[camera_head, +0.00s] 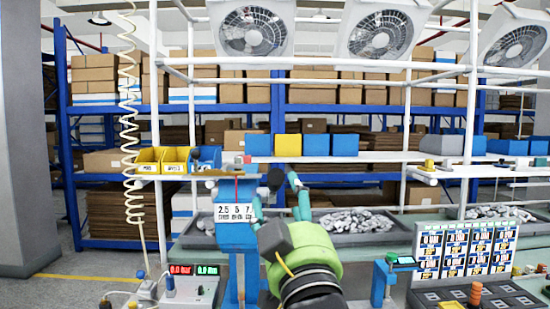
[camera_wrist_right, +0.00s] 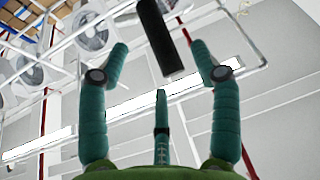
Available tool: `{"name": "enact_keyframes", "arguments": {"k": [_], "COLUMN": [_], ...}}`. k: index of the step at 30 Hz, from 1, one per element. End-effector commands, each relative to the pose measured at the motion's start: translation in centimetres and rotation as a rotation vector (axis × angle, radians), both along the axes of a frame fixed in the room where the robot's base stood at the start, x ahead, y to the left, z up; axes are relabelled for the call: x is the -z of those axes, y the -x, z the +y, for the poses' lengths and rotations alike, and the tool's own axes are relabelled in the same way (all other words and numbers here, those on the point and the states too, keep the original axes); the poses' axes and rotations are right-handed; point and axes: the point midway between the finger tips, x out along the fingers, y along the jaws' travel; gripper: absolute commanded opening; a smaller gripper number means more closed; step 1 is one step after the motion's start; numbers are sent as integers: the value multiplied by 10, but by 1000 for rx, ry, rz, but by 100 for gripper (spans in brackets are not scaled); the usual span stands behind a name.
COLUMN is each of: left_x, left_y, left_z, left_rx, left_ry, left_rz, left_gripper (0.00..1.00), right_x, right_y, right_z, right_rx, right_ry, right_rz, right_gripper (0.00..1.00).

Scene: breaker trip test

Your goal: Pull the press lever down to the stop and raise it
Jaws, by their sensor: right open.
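The press (camera_head: 231,262) is a blue column with a white number plate (camera_head: 236,213), standing at the front of the bench left of centre. Its lever has a black handle end (camera_head: 275,178) at the upper right of the press. The black handle also shows in the right wrist view (camera_wrist_right: 160,38), at the top middle. My right gripper (camera_head: 275,189) is open, with teal fingers pointing up at the handle. In the right wrist view the gripper (camera_wrist_right: 160,50) has the handle between its spread fingertips, with gaps on both sides. My left gripper is not in view.
Yellow bins (camera_head: 175,158) and several blue boxes (camera_head: 316,144) sit on a rail shelf behind. Grey trays (camera_head: 357,236) of metal parts lie behind my gripper. A meter panel (camera_head: 465,250) stands at right. A coiled cable (camera_head: 130,130) hangs at left, near red and green displays (camera_head: 193,270).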

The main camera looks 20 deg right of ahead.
Motion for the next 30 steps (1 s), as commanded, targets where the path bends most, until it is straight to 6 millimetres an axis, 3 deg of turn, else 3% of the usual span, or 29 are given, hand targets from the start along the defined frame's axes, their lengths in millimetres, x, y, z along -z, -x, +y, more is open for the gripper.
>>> {"name": "enact_keyframes", "arguments": {"k": [13, 25, 30], "left_x": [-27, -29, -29], "left_y": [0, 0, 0], "left_z": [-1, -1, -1], "left_rx": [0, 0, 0], "left_ry": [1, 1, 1], "left_rz": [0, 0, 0], "left_gripper": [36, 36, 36], "right_x": [-25, -26, -26], "right_y": [-54, -63, -63], "right_z": [-8, -9, -9], "right_rx": [3, 1, 1], "right_ry": [2, 1, 1], "right_rz": [1, -1, -1], "right_gripper": [64, 64, 0]}}
